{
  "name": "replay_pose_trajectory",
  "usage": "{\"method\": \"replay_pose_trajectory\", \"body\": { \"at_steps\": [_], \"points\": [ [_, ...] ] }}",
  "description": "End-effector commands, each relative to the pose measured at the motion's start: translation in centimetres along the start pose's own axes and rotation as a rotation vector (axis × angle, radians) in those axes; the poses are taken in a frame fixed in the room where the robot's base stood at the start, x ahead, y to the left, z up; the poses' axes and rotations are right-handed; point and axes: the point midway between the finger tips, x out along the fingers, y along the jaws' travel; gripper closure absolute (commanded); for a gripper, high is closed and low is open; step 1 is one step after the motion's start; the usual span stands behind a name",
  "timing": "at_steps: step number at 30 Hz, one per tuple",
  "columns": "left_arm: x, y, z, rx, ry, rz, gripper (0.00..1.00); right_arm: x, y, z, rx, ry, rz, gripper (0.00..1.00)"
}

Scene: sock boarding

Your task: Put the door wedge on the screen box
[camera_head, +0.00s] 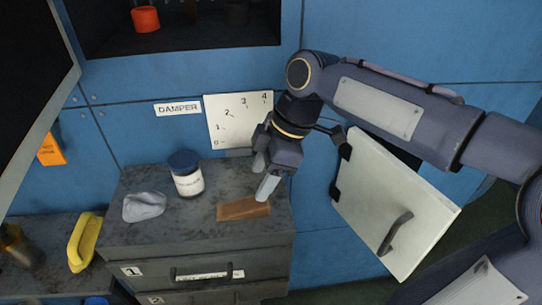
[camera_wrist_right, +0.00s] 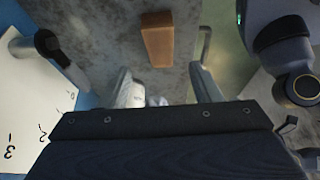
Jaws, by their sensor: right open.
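The door wedge appears to be a brown wooden block (camera_head: 243,208), lying flat near the front right of the grey cabinet top (camera_head: 150,222). My right gripper (camera_head: 263,177) is open and empty, its fingers pointing down just behind and above the block. In the right wrist view the block (camera_wrist_right: 157,40) lies beyond the open fingers (camera_wrist_right: 163,85), apart from both. I cannot tell for sure which thing is the screen box. My left gripper is not in view.
A blue-lidded jar (camera_head: 187,180) and a grey cloth-like lump (camera_head: 144,206) stand left of the block. A pale door (camera_head: 385,205) with a dark handle hangs open at right. A yellow item (camera_head: 84,242) lies on a lower surface at left. A dark recess (camera_head: 185,35) holds a red item (camera_head: 145,20).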

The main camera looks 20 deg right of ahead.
Motion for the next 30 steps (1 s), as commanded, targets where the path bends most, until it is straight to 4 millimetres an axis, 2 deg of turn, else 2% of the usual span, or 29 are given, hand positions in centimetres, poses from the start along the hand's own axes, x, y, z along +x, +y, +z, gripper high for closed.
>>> {"method": "replay_pose_trajectory", "body": {
  "at_steps": [3,6,10,12,14,17,21,25,30],
  "points": [
    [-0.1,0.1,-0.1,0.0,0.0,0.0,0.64,-2.4,0.0,0.0,0.001,0.002,0.003,0.43],
    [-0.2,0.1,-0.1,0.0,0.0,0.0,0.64,-3.6,0.0,0.0,0.0,0.001,0.002,0.43],
    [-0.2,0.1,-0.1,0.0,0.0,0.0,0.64,-4.4,-0.2,0.3,0.021,0.002,0.006,0.43],
    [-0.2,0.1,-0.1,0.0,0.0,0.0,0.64,-4.3,-0.9,1.3,0.101,0.009,0.028,0.43],
    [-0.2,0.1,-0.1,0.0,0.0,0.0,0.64,-3.8,-2.1,2.7,0.227,0.025,0.061,0.43],
    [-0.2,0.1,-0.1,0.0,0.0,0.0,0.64,-1.9,-4.8,5.7,0.526,0.076,0.133,0.43],
    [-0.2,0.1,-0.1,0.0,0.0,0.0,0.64,1.8,-8.4,9.2,0.947,0.185,0.214,0.43],
    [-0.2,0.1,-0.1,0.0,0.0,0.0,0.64,4.8,-10.8,11.1,1.219,0.278,0.25,0.43],
    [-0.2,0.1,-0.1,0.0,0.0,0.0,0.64,6.2,-11.8,11.8,1.348,0.326,0.259,0.43]
  ]
}}
